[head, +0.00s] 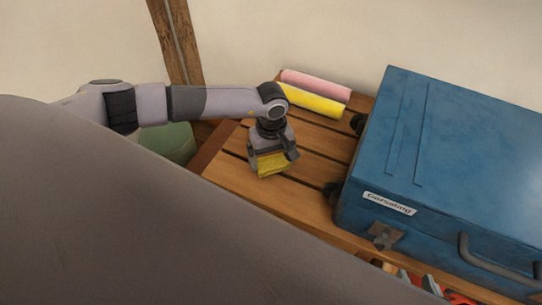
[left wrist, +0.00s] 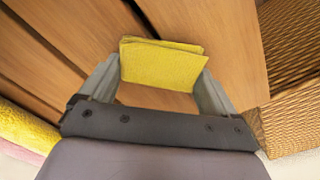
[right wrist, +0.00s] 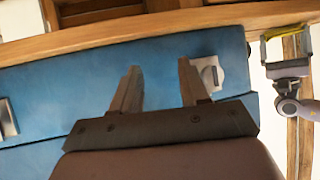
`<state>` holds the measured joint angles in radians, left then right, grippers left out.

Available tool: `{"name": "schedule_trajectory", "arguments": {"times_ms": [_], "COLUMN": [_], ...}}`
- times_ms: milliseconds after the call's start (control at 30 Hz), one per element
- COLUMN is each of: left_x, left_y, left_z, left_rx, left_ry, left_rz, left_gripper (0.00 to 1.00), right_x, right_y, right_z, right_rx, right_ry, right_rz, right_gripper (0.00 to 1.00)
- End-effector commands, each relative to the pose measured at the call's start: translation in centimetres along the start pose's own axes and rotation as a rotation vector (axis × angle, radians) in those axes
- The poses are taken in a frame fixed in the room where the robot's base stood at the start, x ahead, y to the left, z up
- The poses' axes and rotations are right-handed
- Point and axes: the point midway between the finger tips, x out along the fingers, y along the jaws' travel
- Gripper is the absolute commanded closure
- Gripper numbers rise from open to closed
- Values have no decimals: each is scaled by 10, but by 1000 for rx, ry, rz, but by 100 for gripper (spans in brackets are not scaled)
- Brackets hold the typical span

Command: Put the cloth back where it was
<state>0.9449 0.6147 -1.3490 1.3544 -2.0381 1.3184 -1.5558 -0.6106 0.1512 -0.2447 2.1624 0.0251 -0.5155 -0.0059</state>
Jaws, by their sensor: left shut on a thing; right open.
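A folded yellow cloth (head: 271,163) is in my left gripper (head: 273,155), above or at the slatted wooden bench (head: 320,141) near its left end. In the left wrist view the cloth (left wrist: 162,64) sits between both fingers of the left gripper (left wrist: 160,80), which is shut on it. I cannot tell whether the cloth touches the slats. My right gripper (right wrist: 155,85) is open and empty, in front of the blue case's side in the right wrist view; it is not visible in the head view.
A large blue case (head: 460,160) fills the right of the bench. Rolled pink (head: 316,84) and yellow (head: 313,101) cloths lie at the back. A wicker basket (left wrist: 290,60) stands beside the bench. A green object (head: 178,142) is at the left. Slats around the left gripper are bare.

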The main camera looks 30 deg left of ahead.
Motion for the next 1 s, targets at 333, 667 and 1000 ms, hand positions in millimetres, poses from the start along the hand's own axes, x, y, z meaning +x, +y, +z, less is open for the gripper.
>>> {"name": "schedule_trajectory", "arguments": {"times_ms": [333,667,1000], "left_x": [3,-30,-100], "left_y": [0,0,0], "left_z": [0,-1,-1], "left_rx": [-1,1,0], "left_ry": [0,1,1], "left_rz": [0,2,2], "left_gripper": [0,0,0], "right_x": [2,-3,-6], "right_y": [1,6,16], "right_z": [2,-4,10], "right_rx": [-4,5,19], "right_ry": [0,-6,-45], "right_rz": [2,13,34], "right_gripper": [56,56,56]}}
